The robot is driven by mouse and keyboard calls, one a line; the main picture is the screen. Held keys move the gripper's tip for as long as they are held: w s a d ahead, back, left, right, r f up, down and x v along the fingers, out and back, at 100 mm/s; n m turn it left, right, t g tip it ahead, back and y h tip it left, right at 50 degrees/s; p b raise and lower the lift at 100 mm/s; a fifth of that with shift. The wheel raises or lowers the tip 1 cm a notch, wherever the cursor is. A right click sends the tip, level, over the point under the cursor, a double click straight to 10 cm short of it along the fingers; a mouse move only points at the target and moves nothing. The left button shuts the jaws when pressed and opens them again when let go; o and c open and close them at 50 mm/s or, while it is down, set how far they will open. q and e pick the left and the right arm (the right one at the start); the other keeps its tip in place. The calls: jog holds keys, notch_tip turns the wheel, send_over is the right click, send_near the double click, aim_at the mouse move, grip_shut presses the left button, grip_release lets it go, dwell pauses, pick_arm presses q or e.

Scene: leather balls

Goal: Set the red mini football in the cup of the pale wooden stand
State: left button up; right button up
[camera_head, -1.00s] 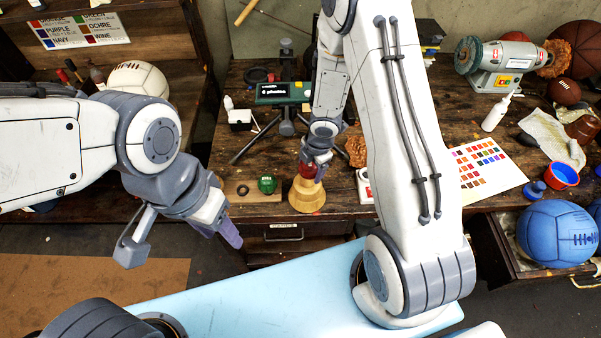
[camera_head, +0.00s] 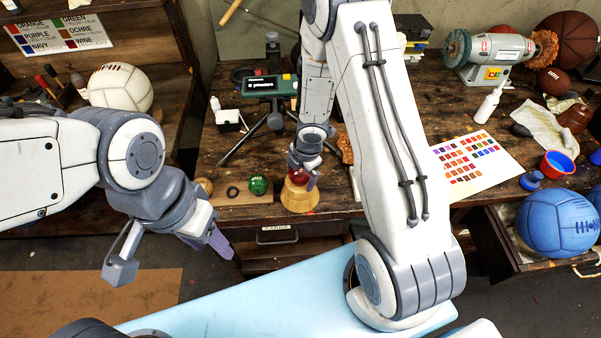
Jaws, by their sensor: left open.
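The red mini football (camera_head: 299,175) is at the top of the pale wooden stand (camera_head: 300,200), near the front edge of the workbench. My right gripper (camera_head: 302,178) reaches down from above, with its purple fingers on either side of the ball, and appears shut on it. The ball's underside meets the cup in this view; I cannot tell whether the cup bears its weight. The fingers partly hide the ball. My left gripper (camera_head: 221,244) is open and empty, in front of the bench to the left of the stand, pointing down.
A green ball (camera_head: 258,185) and a tan ball (camera_head: 204,187) sit on a wooden strip left of the stand. A tripod device (camera_head: 270,88) stands behind. A colour chart (camera_head: 472,160) lies to the right. An open drawer holds a blue ball (camera_head: 557,222).

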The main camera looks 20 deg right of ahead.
notch_tip(320, 180, up, 12)
jog(key=s+p, duration=0.2)
jog(key=p, duration=0.7)
jog(key=shift+d, duration=0.4)
jog(key=shift+s, duration=0.1)
notch_tip(320, 180, up, 9)
jog(key=m+t+h, duration=0.1)
jog(key=m+h, duration=0.1)
jog(key=m, duration=0.9)
send_over(306, 174)
jog(key=s+d, duration=0.2)
jog(key=s+a+r+m+y, duration=0.1)
jog(key=s+a+r+m, duration=0.2)
jog(key=s+r+m, duration=0.6)
jog(key=s+a+f+n+g+y+b, duration=0.1)
jog(key=s+a+f+n+g+b, duration=0.2)
jog(key=s+a+f+b, duration=0.7)
jog(key=a+f+n+b, duration=0.2)
jog(key=a+f+b, duration=0.1)
jog(key=b, duration=0.3)
jog(key=shift+s+a+f+n+b, duration=0.3)
jog(key=shift+a+f, duration=0.05)
jog(key=shift+a, duration=0.1)
